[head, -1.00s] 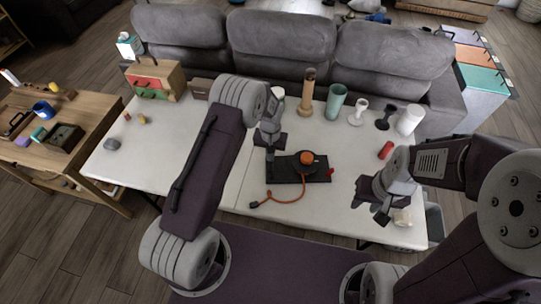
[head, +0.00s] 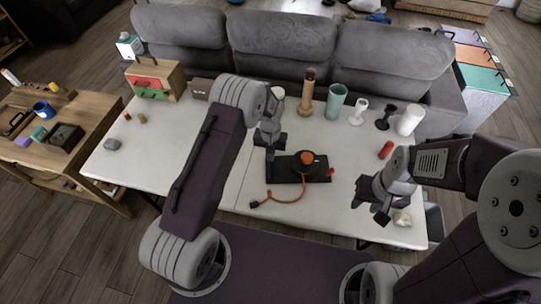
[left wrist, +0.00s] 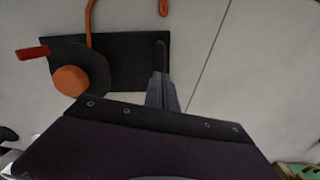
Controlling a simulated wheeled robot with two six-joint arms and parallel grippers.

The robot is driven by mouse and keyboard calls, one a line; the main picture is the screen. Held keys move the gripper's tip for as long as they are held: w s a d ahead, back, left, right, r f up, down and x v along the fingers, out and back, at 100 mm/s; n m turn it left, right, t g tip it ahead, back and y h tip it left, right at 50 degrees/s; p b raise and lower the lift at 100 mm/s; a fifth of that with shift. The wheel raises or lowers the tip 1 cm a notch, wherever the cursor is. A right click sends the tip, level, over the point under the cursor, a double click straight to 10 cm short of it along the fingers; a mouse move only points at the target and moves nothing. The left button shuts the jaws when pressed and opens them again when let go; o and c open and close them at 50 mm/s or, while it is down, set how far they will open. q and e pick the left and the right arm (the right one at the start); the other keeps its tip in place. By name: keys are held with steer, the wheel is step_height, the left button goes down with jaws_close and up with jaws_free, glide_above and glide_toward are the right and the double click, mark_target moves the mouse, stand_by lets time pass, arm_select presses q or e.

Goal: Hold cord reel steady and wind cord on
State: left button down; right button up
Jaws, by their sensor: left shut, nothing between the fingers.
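The cord reel is a dark disc with an orange hub (head: 307,158), on a flat black base (head: 284,175) on the white table. A red handle (head: 329,172) sticks out at its right. An orange cord (head: 290,200) runs from the reel and curves over the table in front, ending in a dark plug (head: 254,204). My left gripper (head: 270,154) is shut and empty at the base's left end. In the left wrist view its closed fingertips (left wrist: 161,76) point at a dark upright piece (left wrist: 161,55) on the base; contact is unclear. My right gripper (head: 369,203) looks open and empty, right of the reel.
A red cylinder (head: 386,150) and a pale lump (head: 402,219) lie near my right gripper. Vases and cups, including a teal one (head: 336,102), line the back edge. The table's left middle is mostly clear.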

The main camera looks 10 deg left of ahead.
arm_select(q)
steer(key=shift+f+b, duration=0.4)
steer(key=shift+f, duration=0.15)
stand_by(0.4)
steer(key=shift+r, duration=0.1)
step_height(320, 180, up, 6)
steer(key=p, duration=0.4)
steer(key=shift+p, duration=0.35)
